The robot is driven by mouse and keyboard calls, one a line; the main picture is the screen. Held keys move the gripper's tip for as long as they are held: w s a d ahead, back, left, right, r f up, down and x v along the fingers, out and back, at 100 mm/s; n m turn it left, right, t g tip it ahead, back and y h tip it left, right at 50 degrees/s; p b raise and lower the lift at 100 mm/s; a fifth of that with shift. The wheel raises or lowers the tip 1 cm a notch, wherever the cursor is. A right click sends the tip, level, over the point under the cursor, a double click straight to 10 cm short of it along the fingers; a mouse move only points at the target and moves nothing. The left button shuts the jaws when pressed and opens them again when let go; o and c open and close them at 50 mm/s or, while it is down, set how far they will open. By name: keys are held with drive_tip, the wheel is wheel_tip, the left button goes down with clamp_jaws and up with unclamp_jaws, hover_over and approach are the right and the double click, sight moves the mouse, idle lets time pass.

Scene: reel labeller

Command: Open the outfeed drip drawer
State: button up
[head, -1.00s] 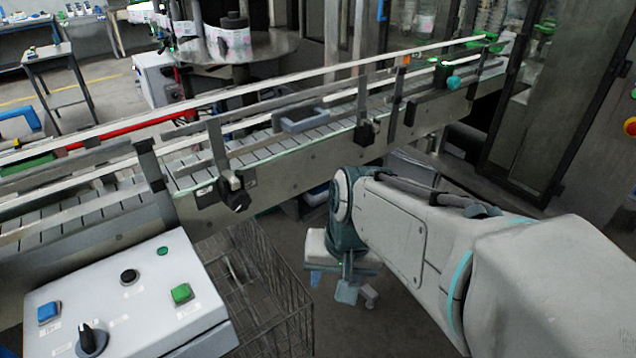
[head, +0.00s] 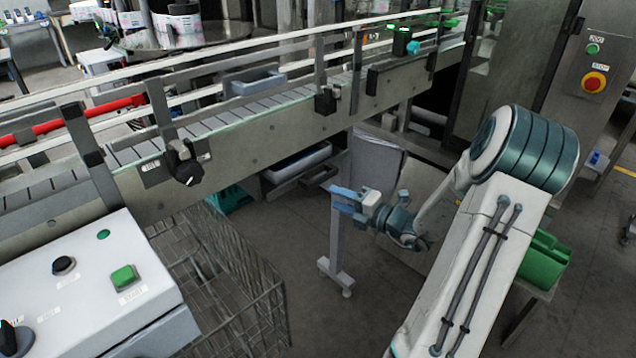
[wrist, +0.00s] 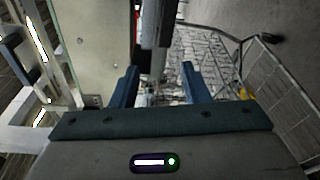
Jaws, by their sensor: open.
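The drip drawer (head: 296,164) is a grey tray under the conveyor's side panel, with a dark handle (head: 320,179) on its front. The drawer seems to stand slightly out from under the conveyor; I cannot tell exactly how far. My gripper (head: 338,199) is open and empty, its blue fingers pointing left, just right of and a little below the handle in the picture. The wrist view shows both blue fingers of my gripper (wrist: 160,86) spread apart. A dark bar (wrist: 155,25) lies beyond them; I cannot tell whether it is the handle.
The conveyor (head: 250,140) runs across above the drawer. A wire basket (head: 225,275) stands at front left, beside a control box (head: 90,290). A grey post with a foot (head: 337,265) stands below my gripper. A green bin (head: 543,262) is at the right. Floor between basket and post is clear.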

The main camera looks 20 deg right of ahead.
sight(324, 179)
drive_tip(key=d+f+m+t+h, duration=0.1)
drive_tip(key=d+m+t+h, duration=0.1)
drive_tip(key=d+m, duration=0.2)
drive_tip(key=x, duration=0.9)
drive_tip(key=b+x, duration=0.1)
drive_tip(key=x, duration=0.4)
drive_tip(key=shift+w+d+f, duration=0.1)
drive_tip(key=shift+d+f, duration=0.15)
drive_tip(key=shift+c, duration=0.3)
clamp_jaws()
